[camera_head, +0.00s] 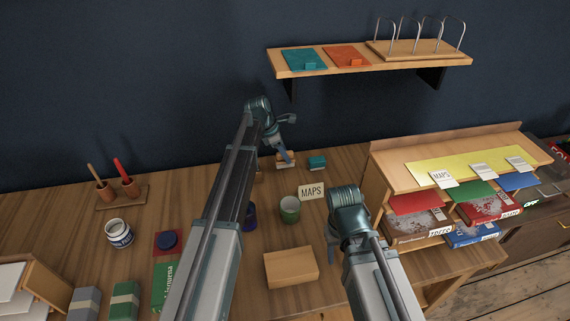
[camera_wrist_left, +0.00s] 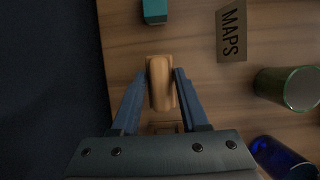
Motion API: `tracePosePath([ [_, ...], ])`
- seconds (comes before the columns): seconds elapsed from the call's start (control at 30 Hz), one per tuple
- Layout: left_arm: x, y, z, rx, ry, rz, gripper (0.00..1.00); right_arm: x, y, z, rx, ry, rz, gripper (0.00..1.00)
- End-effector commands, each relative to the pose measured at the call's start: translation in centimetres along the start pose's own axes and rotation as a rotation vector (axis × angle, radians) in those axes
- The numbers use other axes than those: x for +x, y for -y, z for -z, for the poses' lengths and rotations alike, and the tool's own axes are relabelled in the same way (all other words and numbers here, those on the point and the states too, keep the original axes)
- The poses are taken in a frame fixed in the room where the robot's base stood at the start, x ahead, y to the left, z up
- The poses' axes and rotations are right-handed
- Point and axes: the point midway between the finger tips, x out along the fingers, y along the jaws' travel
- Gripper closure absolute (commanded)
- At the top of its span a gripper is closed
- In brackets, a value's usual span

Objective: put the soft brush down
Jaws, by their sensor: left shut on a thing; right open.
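The soft brush, with a pale wooden handle (camera_wrist_left: 160,82), lies between the fingers of my left gripper (camera_wrist_left: 158,90) in the left wrist view. In the head view the brush (camera_head: 285,162) shows under the left gripper (camera_head: 284,154), at the back of the table by the wall. The left gripper is shut on it. The brush is low over or on the wood; I cannot tell if it touches. My right gripper (camera_head: 333,250) is open and empty above the table, beside a wooden block (camera_head: 291,267).
A teal block (camera_head: 317,163) is right of the brush. A MAPS card (camera_head: 311,192), a green cup (camera_head: 290,210) and a blue cup (camera_head: 250,217) stand nearer. A wall shelf (camera_head: 372,59) hangs above. A book rack (camera_head: 450,158) stands at right.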

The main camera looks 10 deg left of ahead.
Motion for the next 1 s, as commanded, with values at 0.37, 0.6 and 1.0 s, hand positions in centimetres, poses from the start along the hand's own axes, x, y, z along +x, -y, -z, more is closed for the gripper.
tracePosePath([
  [0.37, 3.6, 0.0, 1.5, 0.0, 0.0, 0.0, 1.0, 3.9, 0.4, 0.2, 0.0, 0.0, 0.0, 0.5],
  [0.6, 3.5, 0.0, 1.5, 0.0, 0.0, 0.0, 1.0, 3.8, 0.4, 0.2, 0.0, 0.0, 0.0, 0.5],
  [1.0, 3.7, 0.0, 1.6, 0.0, 0.0, 0.0, 0.26, 4.0, 0.4, 0.2, 0.0, 0.0, 0.0, 0.5],
])
